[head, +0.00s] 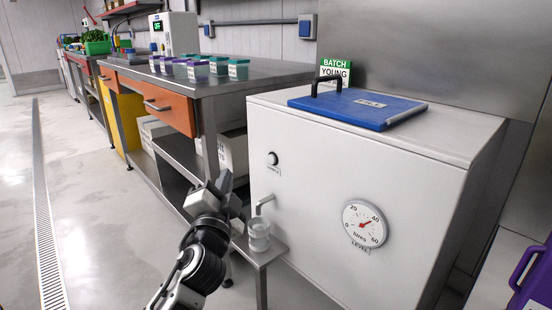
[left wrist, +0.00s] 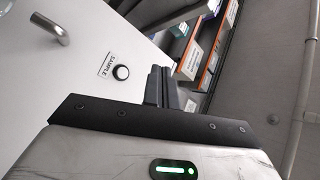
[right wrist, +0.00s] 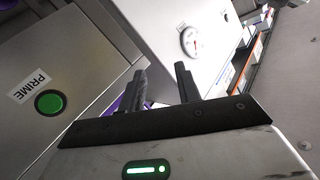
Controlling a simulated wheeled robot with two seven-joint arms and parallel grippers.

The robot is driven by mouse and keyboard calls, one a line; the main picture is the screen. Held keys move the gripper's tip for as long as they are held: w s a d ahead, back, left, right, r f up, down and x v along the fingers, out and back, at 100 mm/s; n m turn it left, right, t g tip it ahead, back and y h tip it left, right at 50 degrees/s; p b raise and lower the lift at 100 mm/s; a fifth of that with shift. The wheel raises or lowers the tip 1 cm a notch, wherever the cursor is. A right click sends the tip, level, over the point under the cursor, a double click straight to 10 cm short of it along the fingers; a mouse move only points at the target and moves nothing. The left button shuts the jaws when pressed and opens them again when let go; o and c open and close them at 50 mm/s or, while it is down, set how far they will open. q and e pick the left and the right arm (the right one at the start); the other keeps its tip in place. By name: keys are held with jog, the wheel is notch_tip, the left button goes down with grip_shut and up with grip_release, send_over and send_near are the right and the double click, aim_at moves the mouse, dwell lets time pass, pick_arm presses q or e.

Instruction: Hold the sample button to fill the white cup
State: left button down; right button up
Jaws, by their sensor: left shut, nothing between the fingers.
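A pale, see-through-looking cup (head: 259,237) stands upright on a small metal shelf under the bent spout (head: 264,203). The spout also shows in the left wrist view (left wrist: 50,29). My left gripper (head: 224,182) is shut and empty, left of the button and lower, apart from it. My right gripper (right wrist: 160,82) is open and empty in the right wrist view.
The white tank (head: 330,200) carries a level dial (head: 365,224) and a blue lid (head: 358,108). A steel bench (head: 250,78) with several small tubs stands behind left. A green PRIME button (right wrist: 47,103) is on a grey box near my right gripper. Floor at left is clear.

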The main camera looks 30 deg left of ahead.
aim_at(271, 160)
pick_arm(q)
jog(key=w+d+b, duration=0.1)
jog(key=w+d, duration=0.1)
jog(key=w, duration=0.6)
jog(key=shift+w+d, duration=0.2)
jog(key=shift+w, duration=0.05)
jog(key=shift+w, duration=0.15)
dwell(2.0)
jog(key=shift+w+d+b, duration=0.1)
jog(key=shift+w+b, duration=0.15)
jog(key=shift+b, duration=0.05)
jog(key=shift+w+d, duration=0.1)
jog(key=shift+w, duration=0.3)
dwell(0.5)
dwell(3.3)
jog(key=shift+s+a, duration=0.2)
jog(key=shift+s, duration=0.6)
